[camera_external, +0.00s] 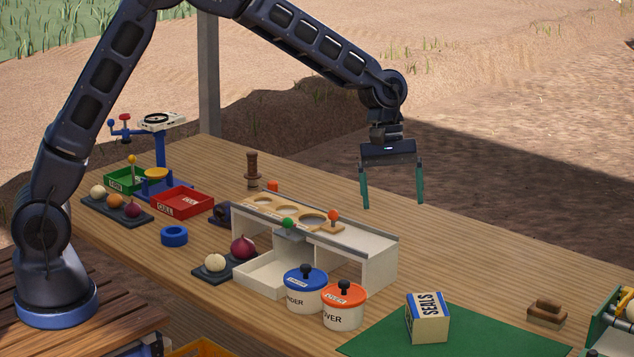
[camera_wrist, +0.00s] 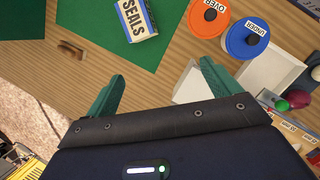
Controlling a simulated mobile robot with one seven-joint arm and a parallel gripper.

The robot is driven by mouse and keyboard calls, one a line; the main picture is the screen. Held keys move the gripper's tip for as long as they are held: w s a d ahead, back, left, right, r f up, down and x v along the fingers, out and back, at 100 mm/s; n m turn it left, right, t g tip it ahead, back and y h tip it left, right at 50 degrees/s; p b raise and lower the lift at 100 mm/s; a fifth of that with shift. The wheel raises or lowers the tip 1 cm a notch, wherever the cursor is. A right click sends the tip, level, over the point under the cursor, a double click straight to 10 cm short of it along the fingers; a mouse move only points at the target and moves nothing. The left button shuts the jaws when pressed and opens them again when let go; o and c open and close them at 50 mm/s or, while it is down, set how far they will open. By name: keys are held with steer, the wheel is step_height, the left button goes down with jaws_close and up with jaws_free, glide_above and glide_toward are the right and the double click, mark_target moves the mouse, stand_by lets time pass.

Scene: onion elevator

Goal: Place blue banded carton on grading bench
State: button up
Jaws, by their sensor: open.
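The blue banded carton (camera_external: 427,318), a cream box with a blue band marked SEALS, stands on the green mat (camera_external: 375,338) at the front right of the wooden grading bench (camera_external: 480,257). It also shows in the wrist view (camera_wrist: 137,19) near the top, on the green mat (camera_wrist: 110,45). My gripper (camera_external: 393,205) is open and empty, pointing down above the bench, behind and above the white sizing stand. The carton is well apart from the fingers.
A white stand (camera_external: 385,262) with round holes is mid-bench. Blue-lidded (camera_external: 306,290) and orange-lidded (camera_external: 344,305) pots stand before it. A wooden brush (camera_external: 547,313) and a green crate (camera_external: 610,325) are at the right. Red (camera_external: 183,203) and green trays (camera_external: 122,180) are at the left.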

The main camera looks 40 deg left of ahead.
steer(key=s+a+r+m+t, duration=0.1)
steer(key=s+a+r, duration=0.4)
steer(key=a, duration=0.4)
steer(key=s+a+r+m+t, duration=0.1)
steer(key=s+a+r+m, duration=0.1)
steer(key=a+r, duration=0.55)
steer(key=s+a+r+m+t, duration=0.1)
steer(key=s+a+r, duration=0.3)
steer(key=a, duration=0.7)
steer(key=s+a+m+t+y, duration=0.3)
steer(key=s+a, duration=1.5)
steer(key=s, duration=0.3)
steer(key=shift+s+a+f, duration=0.15)
steer(key=shift+f, duration=0.05)
